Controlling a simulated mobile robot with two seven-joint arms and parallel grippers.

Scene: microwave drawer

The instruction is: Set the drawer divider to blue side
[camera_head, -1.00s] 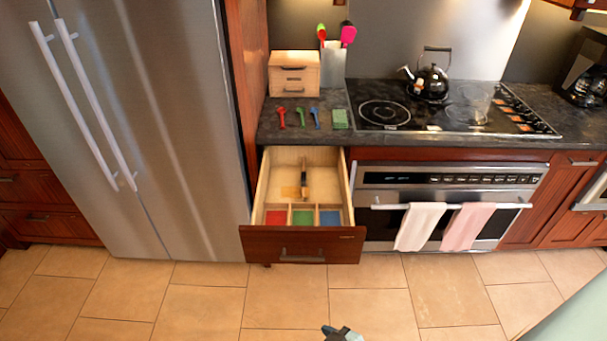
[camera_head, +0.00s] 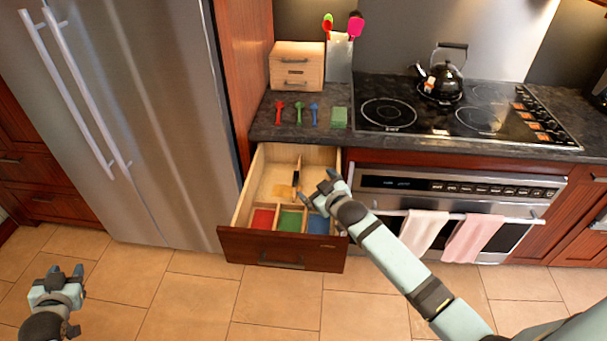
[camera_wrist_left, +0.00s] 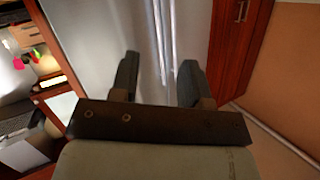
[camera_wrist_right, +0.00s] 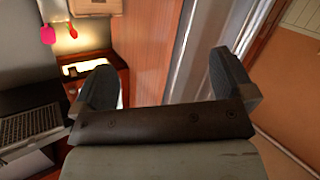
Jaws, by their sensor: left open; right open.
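The open drawer (camera_head: 285,247) holds red (camera_head: 262,219), green (camera_head: 290,221) and blue (camera_head: 318,224) compartments along its front, with thin wooden partitions between them. A slim upright wooden piece with a dark part, seemingly the divider (camera_head: 297,172), stands farther back, beside an orange-tan patch (camera_head: 284,192). My right gripper (camera_head: 322,189) is open over the drawer's right side, near the blue compartment and right of the upright piece. Its height above the drawer is hard to tell. My left gripper (camera_head: 66,271) is open and empty at lower left, away from the drawer.
Red, green and blue utensils (camera_head: 298,113) and a green block (camera_head: 339,117) lie on the counter above the drawer. The fridge (camera_head: 130,120) stands left. The oven (camera_head: 450,190) with two hanging towels (camera_head: 424,232) is right. Floor before the drawer is clear.

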